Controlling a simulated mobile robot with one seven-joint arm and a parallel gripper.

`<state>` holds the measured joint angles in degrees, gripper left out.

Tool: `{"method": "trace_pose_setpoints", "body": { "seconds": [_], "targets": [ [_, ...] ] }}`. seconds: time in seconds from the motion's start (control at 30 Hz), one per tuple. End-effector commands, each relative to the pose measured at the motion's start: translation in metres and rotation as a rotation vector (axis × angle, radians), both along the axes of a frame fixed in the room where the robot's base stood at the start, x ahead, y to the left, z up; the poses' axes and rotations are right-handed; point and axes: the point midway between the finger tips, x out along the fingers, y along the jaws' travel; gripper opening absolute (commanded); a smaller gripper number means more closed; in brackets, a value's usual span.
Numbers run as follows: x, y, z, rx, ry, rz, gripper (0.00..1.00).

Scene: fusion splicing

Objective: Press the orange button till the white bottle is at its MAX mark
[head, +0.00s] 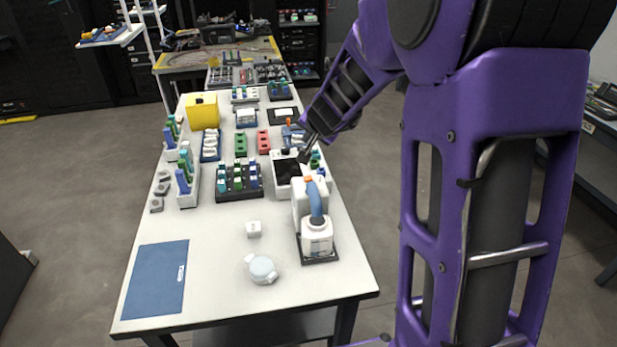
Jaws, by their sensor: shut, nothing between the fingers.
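The white bottle (317,240) stands upright near the right edge of the table, on a black base (322,259). A blue curved spout (316,203) comes down to its top from a white dispenser (298,207) just behind it. The orange button (308,179) shows as a small spot on top of the dispenser. My gripper (304,158) is shut and empty, pointing down and left. In the picture it lies just above the button, apart from it, in front of a white box. The MAX mark and the liquid level are too small to read.
The white box with a dark inside (284,173) stands behind the dispenser. A round white lidded container (262,269), a small white block (253,229) and a blue mat (156,278) lie at the front. Racks of coloured tubes (238,181) fill the back. The front middle is mostly free.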

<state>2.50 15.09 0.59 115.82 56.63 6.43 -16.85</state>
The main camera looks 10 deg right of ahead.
Motion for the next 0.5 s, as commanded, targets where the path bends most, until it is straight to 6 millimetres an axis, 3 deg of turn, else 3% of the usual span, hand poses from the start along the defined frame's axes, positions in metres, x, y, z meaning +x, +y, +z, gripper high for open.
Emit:
{"method": "trace_pose_setpoints", "body": {
  "seconds": [0.27,0.5],
  "targets": [
    [0.0,0.0,-0.023,0.0,0.0,0.0,0.0],
    [0.0,0.0,-0.058,0.0,0.0,0.0,0.0]
  ]
}}
